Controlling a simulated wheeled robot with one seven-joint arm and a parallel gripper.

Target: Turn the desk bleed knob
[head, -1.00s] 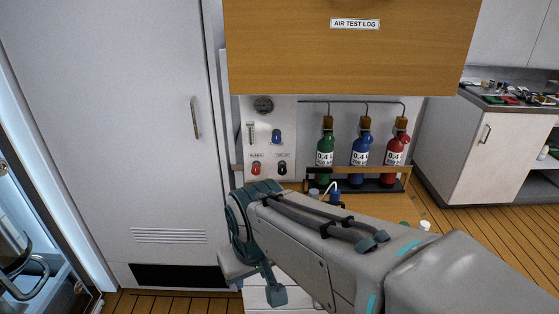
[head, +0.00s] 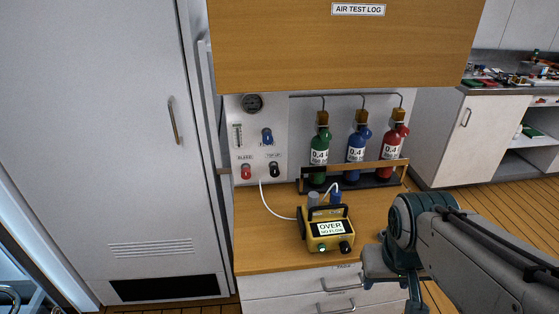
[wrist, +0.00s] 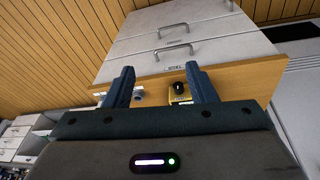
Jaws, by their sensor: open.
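The red knob labelled BLEED (head: 245,172) sits low on the left of the white panel (head: 283,117) above the desk, clear of my arm in the head view. A black TOP-UP knob (head: 274,169) is beside it and a blue knob (head: 267,136) is above. My gripper (wrist: 159,76) is open and empty, its two dark fingers apart in the wrist view. In the head view my gripper is at the right front of the desk, away from the panel. The wrist view shows drawers and the desk edge, with no red knob visible.
A yellow meter (head: 329,229), its screen reading OVER, stands on the desk (head: 262,250) with a white hose to the panel. Green (head: 320,148), blue (head: 357,146) and red (head: 392,150) bottles stand in a rack. The wooden cabinet (head: 345,45) overhangs. The desk's left part is mostly clear.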

